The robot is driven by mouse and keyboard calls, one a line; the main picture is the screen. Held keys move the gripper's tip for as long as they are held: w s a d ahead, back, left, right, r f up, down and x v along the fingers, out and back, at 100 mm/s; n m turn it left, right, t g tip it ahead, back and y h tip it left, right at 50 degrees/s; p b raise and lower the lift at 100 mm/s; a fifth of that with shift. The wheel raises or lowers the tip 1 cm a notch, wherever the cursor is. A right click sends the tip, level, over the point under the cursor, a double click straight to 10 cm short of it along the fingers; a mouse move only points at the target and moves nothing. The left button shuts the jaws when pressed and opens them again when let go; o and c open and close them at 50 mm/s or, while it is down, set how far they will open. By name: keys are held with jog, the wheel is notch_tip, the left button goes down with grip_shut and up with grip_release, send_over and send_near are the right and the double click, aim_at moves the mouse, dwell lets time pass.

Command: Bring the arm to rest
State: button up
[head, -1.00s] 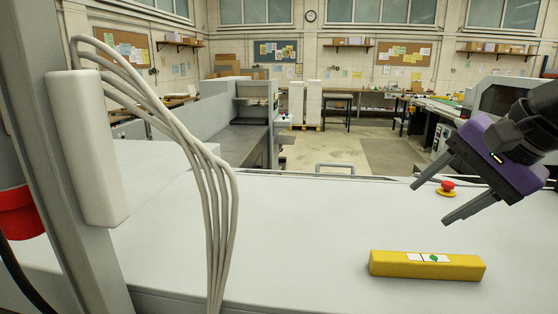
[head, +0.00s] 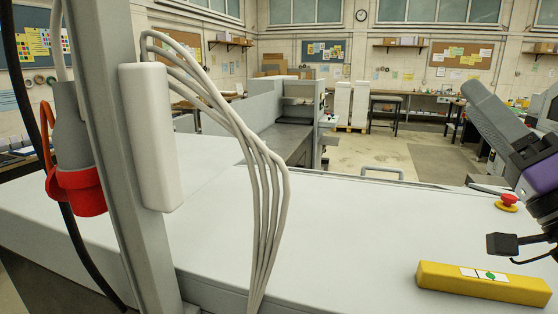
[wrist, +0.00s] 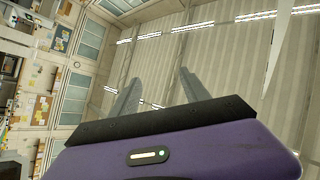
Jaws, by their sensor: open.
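My gripper (head: 480,95) is at the right edge of the head view, with its purple body partly cut off. Its grey fingers point up and to the left, over the far side of the pale machine top. In the wrist view my gripper (wrist: 158,78) shows two grey fingers standing well apart with nothing between them. Beyond them are the ceiling and its light strips, so the gripper is tilted upward. It touches nothing that I can see.
A yellow bar (head: 485,284) lies on the pale machine top (head: 350,235) below the gripper. A red emergency button (head: 508,201) is beside the arm. A grey post with a white box (head: 152,140) and hanging cables (head: 262,190) stands at left.

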jog(key=s+d+f+m+h, duration=0.1)
jog(key=s+f+m+h, duration=0.1)
jog(key=s+f+h, duration=0.45)
jog(key=s+f+m+h, duration=0.1)
jog(key=f+m+h, duration=0.15)
jog(key=f, duration=0.65)
jog(key=s+d+f+m+h, duration=0.1)
jog(key=s+f+h, duration=0.3)
jog(key=f+h, duration=0.3)
jog(key=s+a+f+n+g+y, duration=0.4)
jog(key=s+f, duration=0.8)
jog(key=s, duration=0.1)
jog(key=s+a+f+n+g+y+b, duration=0.1)
jog(key=s+a+f+n+g+y, duration=0.3)
jog(key=s+f, duration=0.7)
jog(key=shift+s+a+f+n+g, duration=0.4)
jog(key=shift+s+a+n, duration=0.25)
jog(key=shift+s+n, duration=0.15)
